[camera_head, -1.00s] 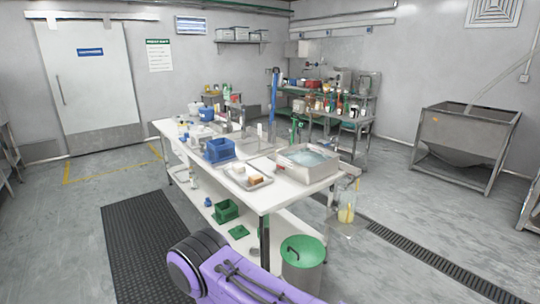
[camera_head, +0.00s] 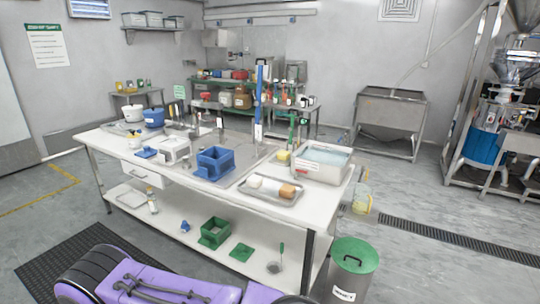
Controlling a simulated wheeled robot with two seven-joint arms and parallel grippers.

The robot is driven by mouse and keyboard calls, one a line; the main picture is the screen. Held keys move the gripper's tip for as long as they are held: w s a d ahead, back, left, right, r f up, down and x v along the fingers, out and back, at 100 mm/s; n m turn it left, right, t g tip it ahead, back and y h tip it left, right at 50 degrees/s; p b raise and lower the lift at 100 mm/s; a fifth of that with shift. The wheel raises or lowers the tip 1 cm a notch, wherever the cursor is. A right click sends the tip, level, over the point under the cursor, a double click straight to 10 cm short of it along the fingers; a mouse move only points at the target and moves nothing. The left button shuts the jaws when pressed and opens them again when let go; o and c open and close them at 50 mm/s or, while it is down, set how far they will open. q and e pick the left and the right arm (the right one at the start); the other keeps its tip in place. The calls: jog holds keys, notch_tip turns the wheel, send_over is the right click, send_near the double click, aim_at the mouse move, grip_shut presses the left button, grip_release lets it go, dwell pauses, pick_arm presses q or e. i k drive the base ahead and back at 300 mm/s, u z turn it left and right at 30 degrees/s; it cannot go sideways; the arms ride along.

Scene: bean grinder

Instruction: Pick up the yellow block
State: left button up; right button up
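The tray holds a whitish piece (camera_head: 255,182) and an orange-brown block (camera_head: 287,191). Neither gripper is in view. A purple part of my own body crosses the bottom edge, well in front of the table and apart from the block.
A blue box (camera_head: 215,162) and a white device (camera_head: 175,149) stand left of the tray. A green-lidded bin (camera_head: 353,255) stands at the table's front right corner. Floor is open to the right.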

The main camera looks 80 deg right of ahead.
aim_at(282, 155)
jog(key=z, duration=0.5)
jog(key=i, duration=1.15)
jog(key=z, duration=0.9)
